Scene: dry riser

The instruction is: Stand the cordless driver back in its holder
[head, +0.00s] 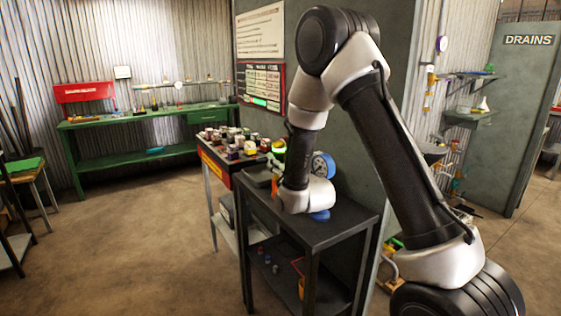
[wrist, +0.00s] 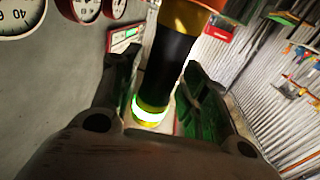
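A black cylindrical body (wrist: 174,65), likely the cordless driver, runs between my fingers in the wrist view, with an orange part (wrist: 185,17) at the top of the picture and a glowing yellow-green ring (wrist: 150,112) at its lower end. In the head view a yellow-green piece (head: 279,147) shows beside my wrist, over the dark stand. My gripper (wrist: 162,75) has one finger on each side of the black body. Whether both pads touch it is unclear. In the head view my arm hides most of the gripper. I cannot make out the holder.
The dark stand (head: 345,215) has a blue-rimmed gauge (head: 323,166) at its back, by the grey wall. A table of small boxes (head: 232,143) stands just left of it. A green workbench (head: 150,115) is at the far wall. The floor at left (head: 130,230) is clear.

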